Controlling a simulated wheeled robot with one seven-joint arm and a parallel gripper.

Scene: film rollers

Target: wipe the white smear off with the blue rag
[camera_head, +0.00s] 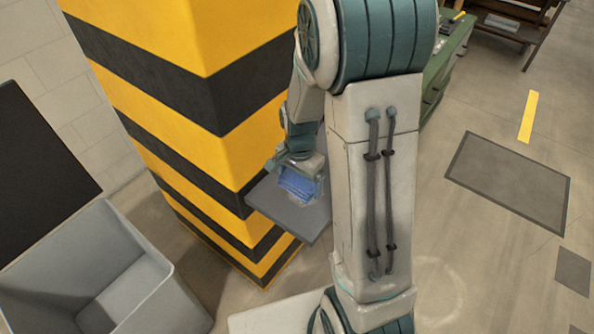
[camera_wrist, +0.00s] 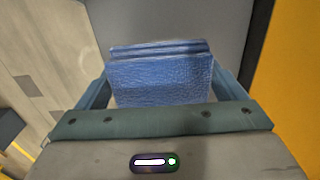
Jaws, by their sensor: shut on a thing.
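My gripper (camera_head: 299,174) is shut on the blue rag (camera_head: 297,187), low over a dark grey board (camera_head: 282,214) in front of the striped pillar. In the wrist view the folded blue rag (camera_wrist: 160,80) fills the space between the fingers of my gripper (camera_wrist: 162,88), with the grey board (camera_wrist: 215,30) behind it. A faint whitish smear (camera_head: 308,200) shows on the board by the rag's lower right edge in the head view. The rag and my arm hide part of the board. I cannot tell whether the rag touches it.
A yellow and black striped pillar (camera_head: 180,110) stands right behind the board. An open grey bin (camera_head: 150,290) with a dark lid (camera_head: 35,175) is at the lower left. A green cabinet (camera_head: 440,70) stands at the back. The floor at the right is mostly clear.

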